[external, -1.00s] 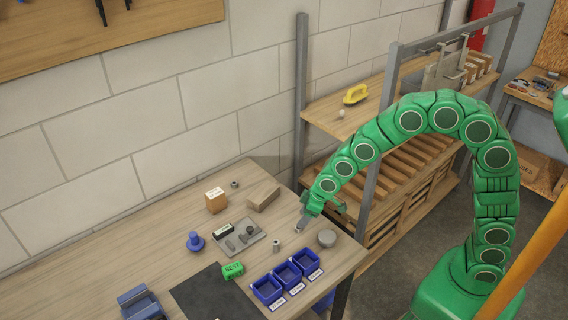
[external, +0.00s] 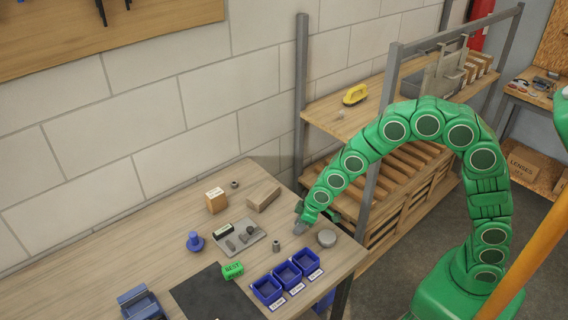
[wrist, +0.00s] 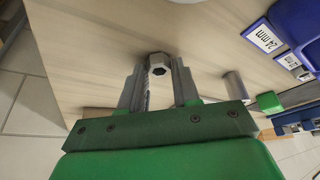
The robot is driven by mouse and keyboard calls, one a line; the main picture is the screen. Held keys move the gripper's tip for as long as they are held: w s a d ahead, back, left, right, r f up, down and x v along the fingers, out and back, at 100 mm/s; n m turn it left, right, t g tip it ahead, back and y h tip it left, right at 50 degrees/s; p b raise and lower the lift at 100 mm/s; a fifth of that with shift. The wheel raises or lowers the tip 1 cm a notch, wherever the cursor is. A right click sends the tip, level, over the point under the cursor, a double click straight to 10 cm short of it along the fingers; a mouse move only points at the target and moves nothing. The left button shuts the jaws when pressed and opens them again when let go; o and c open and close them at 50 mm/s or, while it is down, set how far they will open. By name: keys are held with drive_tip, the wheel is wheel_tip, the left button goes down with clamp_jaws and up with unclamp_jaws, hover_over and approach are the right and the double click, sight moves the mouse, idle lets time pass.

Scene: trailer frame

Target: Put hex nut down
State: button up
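The hex nut (wrist: 158,65) is grey with a dark hole and shows between the fingertips of my gripper (wrist: 158,75) in the wrist view. Both fingers lie against its sides, so my gripper looks shut on it. In the external view my gripper (external: 300,226) points down at the right end of the wooden table (external: 140,238), near its back edge. The nut is too small and hidden there to make out. I cannot tell whether it touches the tabletop. A second small grey ring-shaped part (external: 235,184) lies farther back on the table.
A round grey disc (external: 327,238), a small grey cylinder (external: 276,247) and labelled blue bins (external: 287,272) stand near my gripper. A grey tray of parts (external: 239,238) and a wooden block (external: 263,198) lie to its left. A shelf post (external: 301,100) rises behind.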

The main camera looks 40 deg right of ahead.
clamp_jaws()
drive_tip(key=shift+r, duration=0.1)
drive_tip(key=shift+r, duration=0.2)
drive_tip(key=r, duration=0.3)
drive_tip(key=shift+s+d, duration=0.1)
drive_tip(key=shift+s, duration=0.1)
drive_tip(key=s+d+r, duration=0.6)
drive_tip(key=s+r, duration=0.3)
drive_tip(key=s, duration=0.3)
drive_tip(key=shift+d+r, duration=0.2)
